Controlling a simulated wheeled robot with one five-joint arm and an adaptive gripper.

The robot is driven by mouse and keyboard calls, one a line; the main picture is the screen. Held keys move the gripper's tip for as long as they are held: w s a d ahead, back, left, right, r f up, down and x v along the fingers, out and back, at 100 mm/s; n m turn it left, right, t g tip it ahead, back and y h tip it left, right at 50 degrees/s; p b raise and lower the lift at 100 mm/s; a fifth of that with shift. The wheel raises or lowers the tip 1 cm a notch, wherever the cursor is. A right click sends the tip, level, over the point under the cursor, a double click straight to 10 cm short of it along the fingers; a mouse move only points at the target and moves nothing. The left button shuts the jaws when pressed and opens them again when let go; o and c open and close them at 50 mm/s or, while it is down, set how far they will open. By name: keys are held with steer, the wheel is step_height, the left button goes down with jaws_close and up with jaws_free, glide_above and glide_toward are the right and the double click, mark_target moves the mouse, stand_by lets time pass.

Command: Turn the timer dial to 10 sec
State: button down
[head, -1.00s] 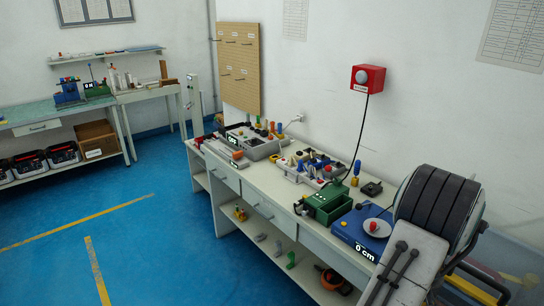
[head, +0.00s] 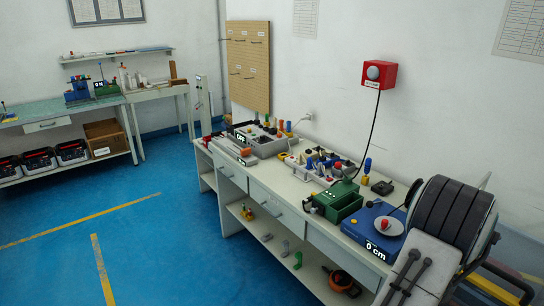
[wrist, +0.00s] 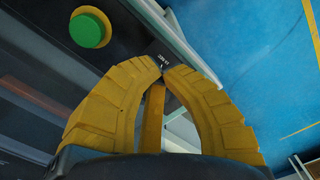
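My gripper (wrist: 160,77) has curved yellow fingers. In the wrist view their tips come together with almost no gap, and nothing shows held between them. A small dark panel with white lettering (wrist: 163,61) lies just beyond the tips; the lettering is too small to read surely, perhaps in seconds. I cannot make out the timer dial for certain in either view. In the head view, a grey box (head: 266,147) on the bench has knobs and a display reading like "OFF" (head: 240,136). The gripper's fingers do not show there.
A green round button on yellow (wrist: 90,29) is at the wrist view's upper left. The bench (head: 295,198) also carries a green box (head: 339,202) and a blue box (head: 365,238) reading "0 cm". A red wall box (head: 378,75) has a hanging cable. Blue floor at left is clear.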

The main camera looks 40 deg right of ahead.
steer(key=shift+a+f, duration=0.1)
steer(key=shift+f, duration=0.4)
steer(key=shift+f, duration=0.1)
steer(key=shift+w+d, duration=0.25)
steer(key=shift+d, duration=0.05)
stand_by(0.7)
steer(key=shift+s+d+b, duration=0.2)
steer(key=shift+d+b, duration=0.15)
steer(key=shift+b, duration=0.05)
stand_by(0.3)
steer(key=shift+s+d, duration=0.15)
steer(key=shift+d, duration=0.25)
steer(key=shift+s+a, duration=0.1)
steer(key=shift+s, duration=0.15)
steer(key=shift+s+r, duration=0.1)
steer(key=shift+r, duration=0.1)
